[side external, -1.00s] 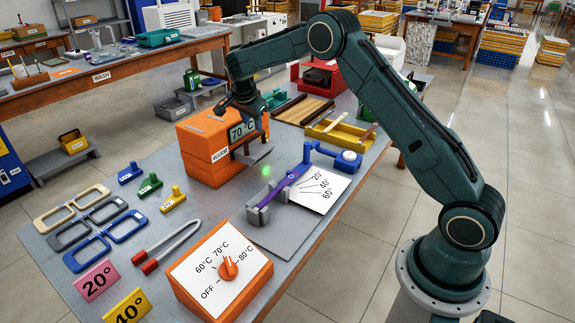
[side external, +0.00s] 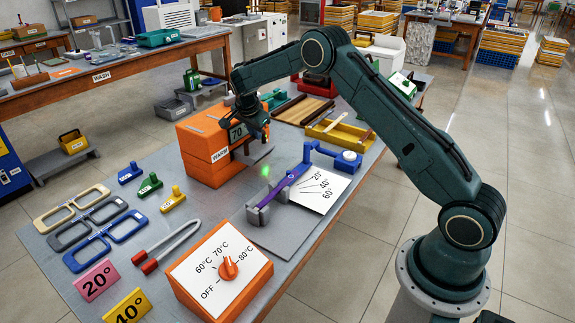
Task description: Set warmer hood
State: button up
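The orange warmer (side external: 207,160) stands near the middle of the table, with a WARM label and a seam between its upper hood (side external: 196,136) and lower body. Its display (side external: 236,133) reads 70, and the rest is covered by my gripper. My gripper (side external: 263,134) is at the hood's right front edge, pointing down. Its fingers are small and overlap the orange behind them, so I cannot tell whether they are open, shut or touching the hood. The orange dial box (side external: 220,268) stands at the front, marked OFF, 60, 70 and 80°C, with an orange knob (side external: 228,267).
A purple piece (side external: 283,185) lies across a grey fixture beside a white angle card (side external: 318,190). Eyeglass frames (side external: 104,240), small colored blocks (side external: 150,184) and red-handled tongs (side external: 166,247) lie at left. A yellow tray (side external: 340,134) is behind right.

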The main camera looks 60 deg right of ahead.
jog(key=shift+s, duration=0.15)
grip_shut()
jog(key=s, duration=0.8)
jog(key=shift+s, duration=0.2)
jog(key=o, duration=0.8)
grip_release()
jog(key=shift+r, duration=0.1)
jog(key=shift+v, duration=6.85)
